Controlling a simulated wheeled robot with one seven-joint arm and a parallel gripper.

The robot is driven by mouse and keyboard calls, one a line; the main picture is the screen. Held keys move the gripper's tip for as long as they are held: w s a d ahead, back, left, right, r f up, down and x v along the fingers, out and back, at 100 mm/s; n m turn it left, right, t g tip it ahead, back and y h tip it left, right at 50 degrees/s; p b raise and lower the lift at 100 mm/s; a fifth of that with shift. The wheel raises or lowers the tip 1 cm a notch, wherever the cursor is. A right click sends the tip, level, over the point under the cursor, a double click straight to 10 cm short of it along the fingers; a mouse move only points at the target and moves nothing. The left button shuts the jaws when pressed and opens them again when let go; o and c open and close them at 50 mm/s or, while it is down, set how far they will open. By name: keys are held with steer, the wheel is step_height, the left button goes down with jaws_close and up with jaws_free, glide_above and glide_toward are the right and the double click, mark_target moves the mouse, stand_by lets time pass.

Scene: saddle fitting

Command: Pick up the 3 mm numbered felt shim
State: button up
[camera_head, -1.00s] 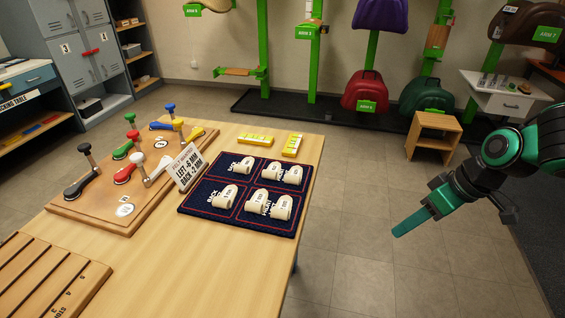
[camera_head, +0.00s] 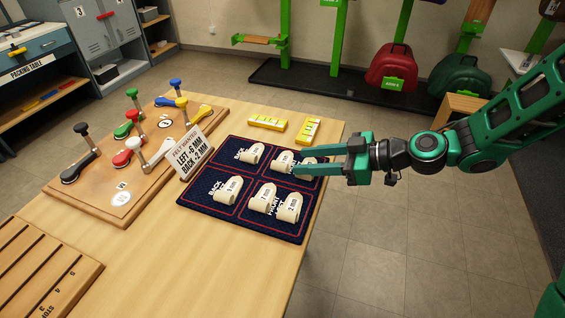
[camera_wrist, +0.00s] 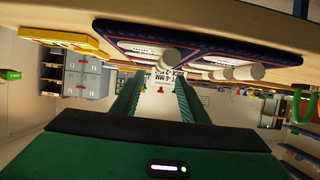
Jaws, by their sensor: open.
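Several cream felt shims with printed mm numbers lie on the navy mat (camera_head: 208,200), which has red-outlined compartments. One is at the back left (camera_head: 251,153), two are at the back right, and three are in the front row, including the front-left shim (camera_head: 229,189), a front-middle shim (camera_head: 263,198) and a front-right shim (camera_head: 289,207). The numbers are too small to tell surely which is 3 mm. My gripper (camera_head: 300,163) is open over the back-right pair, partly hiding them. In the wrist view a shim (camera_wrist: 170,61) shows beyond my open fingers; contact is unclear.
A sign (camera_head: 191,152) stands at the mat's left edge. Yellow blocks (camera_head: 267,122) lie behind the mat. A wooden board with coloured-knob levers (camera_head: 130,170) is to the left, and a slotted wooden rack (camera_head: 45,265) is at front left. Bare tabletop lies in front of the mat.

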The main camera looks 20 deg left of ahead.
mark_target(281, 163)
steer(key=shift+s+x, duration=0.15)
steer(key=shift+x, duration=1.55)
steer(key=shift+s+x, duration=0.15)
steer(key=shift+x, duration=1.6)
jaws_close()
